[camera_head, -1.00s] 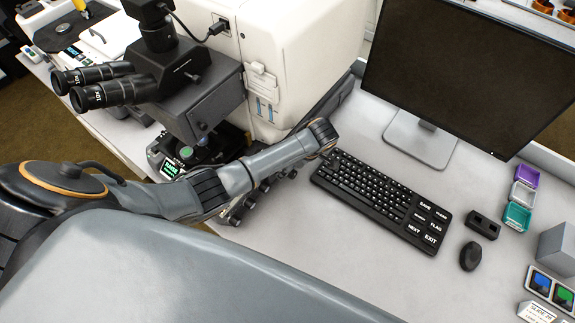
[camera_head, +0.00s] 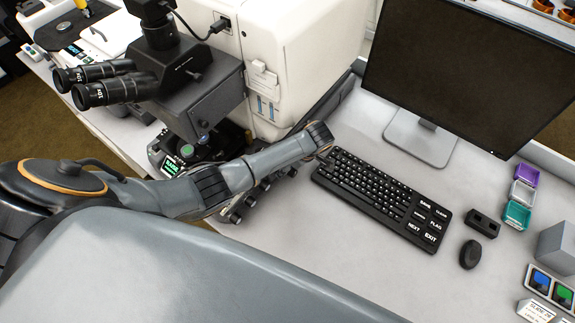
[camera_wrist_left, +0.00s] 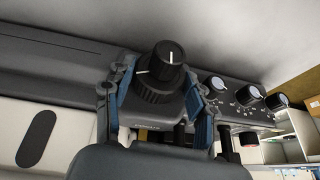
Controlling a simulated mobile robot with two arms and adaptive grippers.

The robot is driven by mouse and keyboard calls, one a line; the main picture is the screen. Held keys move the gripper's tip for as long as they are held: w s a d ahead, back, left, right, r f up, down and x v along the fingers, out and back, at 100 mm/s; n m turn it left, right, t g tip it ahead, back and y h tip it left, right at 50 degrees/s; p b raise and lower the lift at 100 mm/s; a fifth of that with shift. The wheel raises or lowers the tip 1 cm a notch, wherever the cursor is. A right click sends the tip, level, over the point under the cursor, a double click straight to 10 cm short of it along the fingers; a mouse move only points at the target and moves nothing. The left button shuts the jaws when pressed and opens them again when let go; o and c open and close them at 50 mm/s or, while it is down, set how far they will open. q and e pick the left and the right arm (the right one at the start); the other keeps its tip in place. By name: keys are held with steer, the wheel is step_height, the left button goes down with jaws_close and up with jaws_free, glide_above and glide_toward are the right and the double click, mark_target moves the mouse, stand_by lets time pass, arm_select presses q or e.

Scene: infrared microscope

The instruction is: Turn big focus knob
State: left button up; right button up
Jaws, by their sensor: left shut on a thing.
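The big focus knob (camera_wrist_left: 154,90) is a black ribbed dial in the left wrist view, with a smaller black knob (camera_wrist_left: 171,58) with a white line on top of it. My left gripper (camera_wrist_left: 157,84) has its blue-padded fingers on both sides of the big knob and is shut on it. In the head view my left arm reaches across the microscope's base, and its gripper is hidden there. The microscope (camera_head: 185,85) stands at the upper left with its eyepieces to the left. My right gripper is not in view.
Several smaller knobs (camera_wrist_left: 250,95) sit right of the big knob in the left wrist view. In the head view a keyboard (camera_head: 385,195), a mouse (camera_head: 470,254) and a monitor (camera_head: 470,70) are to the right. The table (camera_head: 330,255) is bare in front of the keyboard.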

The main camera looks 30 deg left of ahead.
arm_select(q)
steer(key=shift+w+f+g+b, duration=0.15)
steer(key=shift+f+g+b, duration=0.05)
steer(key=shift+g+b, duration=0.4)
steer(key=g+b, duration=0.1)
steer(key=b, duration=0.1)
steer(key=g+b, duration=0.1)
steer(key=b, duration=0.1)
steer(key=shift+w+f+m+g+y+b, duration=0.2)
steer(key=shift+m+g+y+b, duration=0.1)
steer(key=shift+m+g, duration=0.1)
steer(key=shift+r, duration=0.2)
steer(key=o, duration=1.2)
steer(key=shift+c, duration=0.2)
steer(key=shift+r, duration=0.1)
steer(key=v, duration=1.2)
steer(key=shift+w, duration=0.15)
